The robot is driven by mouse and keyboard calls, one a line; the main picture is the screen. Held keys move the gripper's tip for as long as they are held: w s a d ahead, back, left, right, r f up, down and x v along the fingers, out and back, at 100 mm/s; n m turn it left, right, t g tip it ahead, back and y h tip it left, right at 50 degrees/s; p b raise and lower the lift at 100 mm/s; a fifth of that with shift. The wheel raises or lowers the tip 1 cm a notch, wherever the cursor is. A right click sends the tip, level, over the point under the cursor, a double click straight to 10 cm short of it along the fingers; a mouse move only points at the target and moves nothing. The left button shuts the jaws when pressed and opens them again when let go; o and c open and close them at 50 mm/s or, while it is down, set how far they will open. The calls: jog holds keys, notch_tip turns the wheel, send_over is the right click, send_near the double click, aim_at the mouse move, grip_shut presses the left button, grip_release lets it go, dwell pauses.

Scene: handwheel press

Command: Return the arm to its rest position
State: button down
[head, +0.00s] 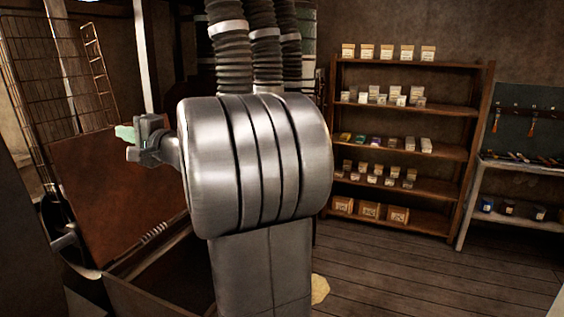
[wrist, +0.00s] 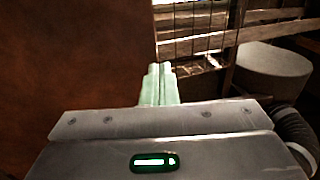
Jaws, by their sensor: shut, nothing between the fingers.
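My gripper (head: 125,133) shows in the head view at the left, its pale green fingers pointing left in front of a brown panel. In the wrist view my gripper (wrist: 158,80) shows its pale green fingers side by side, shut and empty. My large grey arm link fills the middle of the head view and hides what stands behind it. No handwheel can be made out clearly in either view.
A brown panel (head: 120,200) stands close behind my gripper, beside a wire rack (head: 55,65). A wooden shelf (head: 405,118) with several boxes stands at the right, next to a workbench (head: 520,165). The plank floor (head: 420,275) at the right front is clear.

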jog(key=s+d+f+y+b, duration=0.1)
jog(key=s+d+f+b, duration=0.1)
jog(key=d, duration=0.6)
jog(key=s+d+f+y+b, duration=0.1)
jog(key=s+d+f+b, duration=0.2)
jog(key=d, duration=0.5)
jog(key=s+d+f+y+b, duration=0.1)
jog(key=s+d+f+b, duration=0.2)
jog(key=s+d+b, duration=0.2)
jog(key=d, duration=0.3)
jog(key=shift+t, duration=0.4)
jog(key=shift+s, duration=0.15)
